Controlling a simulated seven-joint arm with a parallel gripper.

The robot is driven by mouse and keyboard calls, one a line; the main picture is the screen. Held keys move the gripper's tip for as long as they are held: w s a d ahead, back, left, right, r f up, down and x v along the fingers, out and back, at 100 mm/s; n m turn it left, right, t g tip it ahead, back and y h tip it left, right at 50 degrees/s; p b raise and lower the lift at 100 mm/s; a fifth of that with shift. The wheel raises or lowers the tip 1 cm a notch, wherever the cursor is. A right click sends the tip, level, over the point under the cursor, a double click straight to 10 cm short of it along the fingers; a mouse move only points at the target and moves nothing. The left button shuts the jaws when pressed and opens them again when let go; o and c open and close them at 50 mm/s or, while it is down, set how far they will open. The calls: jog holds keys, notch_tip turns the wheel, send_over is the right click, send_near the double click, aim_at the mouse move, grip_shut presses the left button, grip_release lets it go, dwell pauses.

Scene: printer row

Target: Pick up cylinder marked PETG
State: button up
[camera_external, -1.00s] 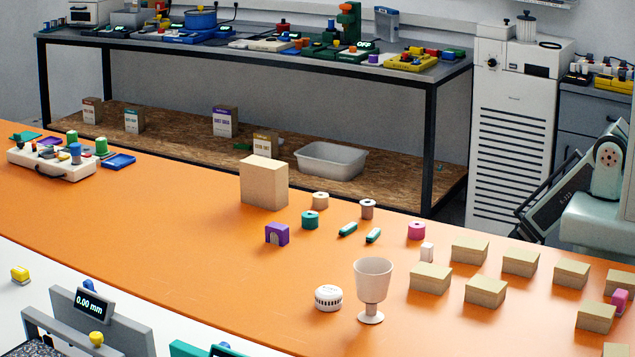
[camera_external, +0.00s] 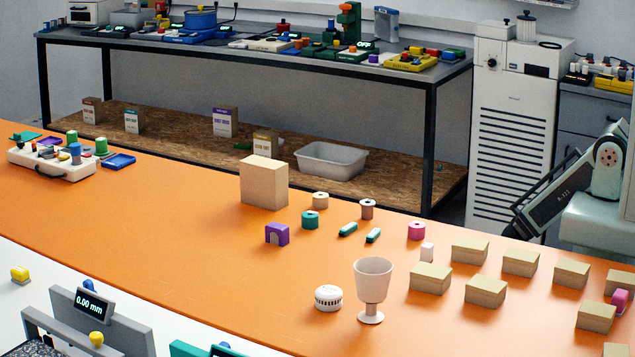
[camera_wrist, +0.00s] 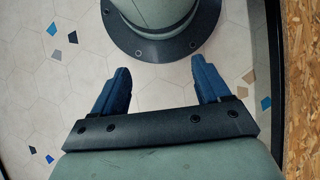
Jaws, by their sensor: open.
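Several small spool-like cylinders lie on the orange table (camera_external: 180,235) in the external view: a teal one (camera_external: 310,220), a beige one (camera_external: 320,200), a grey-brown one (camera_external: 367,209) and a pink one (camera_external: 416,231). No PETG marking can be read on any of them at this size. My gripper (camera_wrist: 160,85) shows in the wrist view, its two blue fingers wide apart with nothing between them. It points at the tiled floor near a round bolted base, away from the cylinders. In the external view the gripper is not seen; part of my arm is at the right edge.
A cardboard-coloured block (camera_external: 264,182), a purple arch (camera_external: 277,234), two green pieces, a white goblet (camera_external: 373,282), a white round device (camera_external: 328,297) and several tan boxes (camera_external: 430,278) stand around the cylinders. The table's middle left is clear.

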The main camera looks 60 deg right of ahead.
jog(key=w+a+r+n+t, duration=0.1)
jog(key=w+a+r+t, duration=0.1)
jog(key=w+r, duration=0.7)
jog(key=w+a+r+n+t, duration=0.2)
jog(key=w+r, duration=0.4)
jog(key=w, duration=0.8)
jog(key=w+a+r+n+t, duration=0.1)
jog(key=w+a+r+t, duration=0.1)
jog(key=w+r, duration=0.7)
notch_tip(320, 180, up, 29)
jog(key=n, duration=1.7)
send_over(320, 195)
jog(key=f, duration=0.8)
jog(key=shift+s+d+f, duration=0.1)
jog(key=shift+d, duration=0.15)
jog(key=shift+a+f, duration=0.15)
jog(key=shift+f, duration=1.2)
jog(key=shift+a+f, duration=0.1)
jog(key=shift+f, duration=1.2)
